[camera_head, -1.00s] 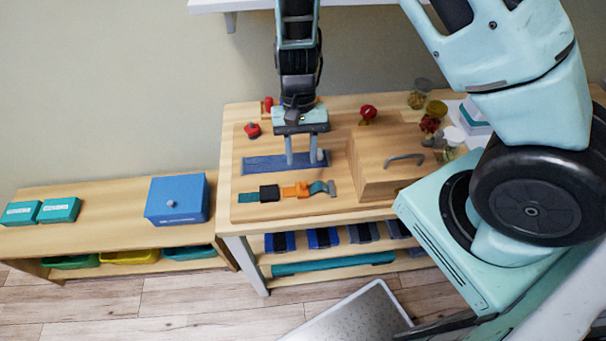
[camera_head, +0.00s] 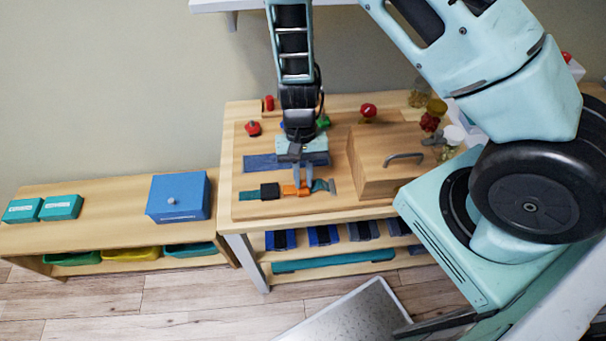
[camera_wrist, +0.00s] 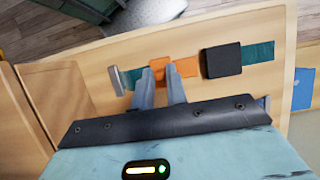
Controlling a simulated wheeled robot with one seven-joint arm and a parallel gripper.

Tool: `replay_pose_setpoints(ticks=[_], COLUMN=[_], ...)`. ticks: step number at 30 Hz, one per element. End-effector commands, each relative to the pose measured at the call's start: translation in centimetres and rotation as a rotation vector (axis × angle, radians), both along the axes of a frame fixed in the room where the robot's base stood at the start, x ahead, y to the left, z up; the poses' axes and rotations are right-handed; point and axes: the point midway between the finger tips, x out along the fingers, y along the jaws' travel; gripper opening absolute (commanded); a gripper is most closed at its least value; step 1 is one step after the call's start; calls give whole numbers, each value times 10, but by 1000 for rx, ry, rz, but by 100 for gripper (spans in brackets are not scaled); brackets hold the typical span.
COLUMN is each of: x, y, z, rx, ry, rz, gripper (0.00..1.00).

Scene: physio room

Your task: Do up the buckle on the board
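The buckle lies along the front of the wooden board (camera_head: 240,180). Its black half (camera_head: 270,191) is on a teal strap fixed at the left; it also shows in the wrist view (camera_wrist: 222,60). Its orange half (camera_wrist: 186,68) is on the other teal strap (camera_head: 320,186), which runs to a grey bracket (camera_head: 332,187). The orange prongs point at the black half, with a small gap between them. My gripper (camera_wrist: 160,72) is down at the orange half, its fingers close together with orange between the tips. The fingers partly hide the orange half.
A wooden box with a grey handle (camera_head: 405,158) stands right of the buckle. A blue plate (camera_head: 262,162) lies behind it. Red knobs (camera_head: 253,128) and jars (camera_head: 437,108) are further back. The board in front of the buckle is clear.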

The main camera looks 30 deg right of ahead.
Motion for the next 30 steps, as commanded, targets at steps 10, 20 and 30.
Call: replay_pose_setpoints(ticks=[10,20,30], x=[17,20,19], y=[37,45,43], z=[1,1,1], rx=[1,3,1], ry=[-4,-4,-3], rz=[4,-1,0], gripper=[0,0,36])
